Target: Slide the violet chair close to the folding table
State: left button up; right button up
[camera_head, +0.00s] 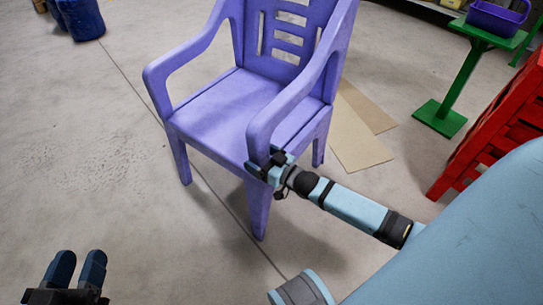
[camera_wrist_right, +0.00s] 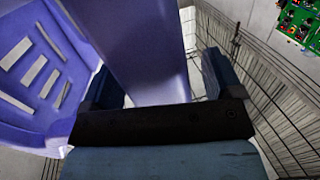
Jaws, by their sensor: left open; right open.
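The violet chair (camera_head: 240,105) stands upright on the concrete floor, its seat and both armrests in the head view. My right gripper (camera_head: 268,165) is at the front of the armrest on the picture's right. In the right wrist view, the open fingers of my right gripper (camera_wrist_right: 163,85) stand on either side of a violet chair part (camera_wrist_right: 145,45); whether they touch it I cannot tell. My left gripper (camera_head: 77,272) is open and empty at the lower left, apart from the chair. I cannot make out a folding table in either view.
Flat cardboard (camera_head: 358,135) lies right of the chair. A blue object (camera_head: 78,18) stands at the upper left. Floor left of the chair is clear.

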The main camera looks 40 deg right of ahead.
jog(key=shift+w+a, duration=0.1)
jog(key=shift+w, duration=0.15)
grip_shut()
dwell(0.3)
